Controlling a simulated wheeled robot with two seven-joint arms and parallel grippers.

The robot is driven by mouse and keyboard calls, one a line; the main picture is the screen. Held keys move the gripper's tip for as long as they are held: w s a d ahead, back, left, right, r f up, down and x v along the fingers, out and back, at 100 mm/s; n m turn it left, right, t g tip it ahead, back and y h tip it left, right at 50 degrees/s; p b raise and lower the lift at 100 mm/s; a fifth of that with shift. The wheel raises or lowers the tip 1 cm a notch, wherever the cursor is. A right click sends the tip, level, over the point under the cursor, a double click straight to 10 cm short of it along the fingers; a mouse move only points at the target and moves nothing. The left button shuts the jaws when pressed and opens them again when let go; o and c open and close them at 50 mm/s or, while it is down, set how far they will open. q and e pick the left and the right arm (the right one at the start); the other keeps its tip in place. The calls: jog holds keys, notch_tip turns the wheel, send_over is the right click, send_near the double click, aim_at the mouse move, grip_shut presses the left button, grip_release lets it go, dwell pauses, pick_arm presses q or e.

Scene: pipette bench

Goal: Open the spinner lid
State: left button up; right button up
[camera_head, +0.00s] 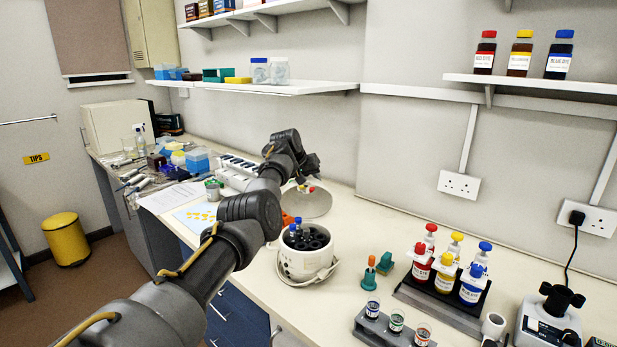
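The spinner (300,268) is a white round tub on the bench, with its dark rotor uncovered. My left arm reaches in from the lower left, past the tub. Its dark wrist end is above and behind the disc; the fingertips cannot be made out, so their opening is unclear. My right gripper is not in view.
A white rack (237,170) and papers lie to the left. A shelf (540,82) holds dye bottles.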

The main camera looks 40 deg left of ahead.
pick_arm(q)
jog(key=shift+o, duration=0.3)
jog(key=shift+w+a, duration=0.15)
jog(key=shift+w, duration=0.05)
notch_tip(320, 180, up, 5)
send_over(303, 193)
jog(key=shift+w+a+p, duration=0.25)
jog(key=shift+w+p, duration=0.15)
jog(key=s+a+r+p, duration=0.1)
jog(key=s+r+p, duration=0.1)
jog(key=r, duration=0.5)
jog(key=shift+s, duration=0.5)
jog(key=shift+a, duration=0.1)
